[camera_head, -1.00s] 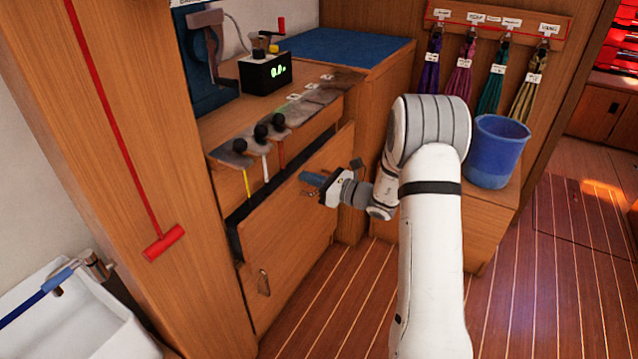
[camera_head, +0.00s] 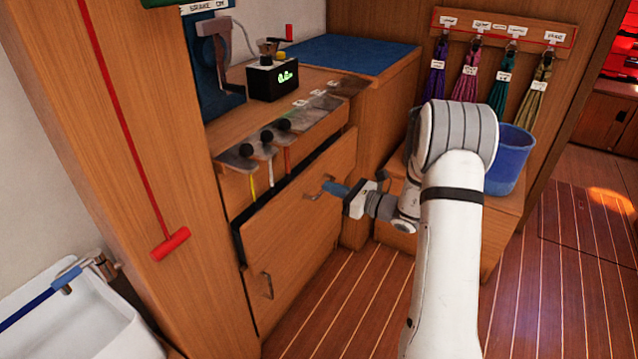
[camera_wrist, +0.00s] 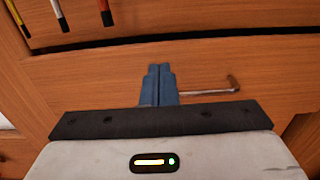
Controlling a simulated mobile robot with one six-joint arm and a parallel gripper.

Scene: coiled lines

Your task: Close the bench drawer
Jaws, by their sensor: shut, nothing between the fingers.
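The bench drawer (camera_head: 285,245) has a wooden front, and a dark gap along its top edge shows it standing slightly out from the bench. The gap also shows in the wrist view above the drawer front (camera_wrist: 90,75). A metal handle (camera_head: 318,188) sits on the right part of the front; it shows right of my fingers in the wrist view (camera_wrist: 215,92). My gripper (camera_head: 332,189) has its blue fingers (camera_wrist: 159,86) together and empty, at the drawer front beside the handle. Whether the fingertips touch the wood I cannot tell.
Black-knobbed levers (camera_head: 266,137) stick out above the drawer. A second handle (camera_head: 267,285) is low on the left. A blue bucket (camera_head: 512,160) stands right, behind my arm. A white basin (camera_head: 80,315) is at lower left. The plank floor (camera_head: 350,300) before the drawer is clear.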

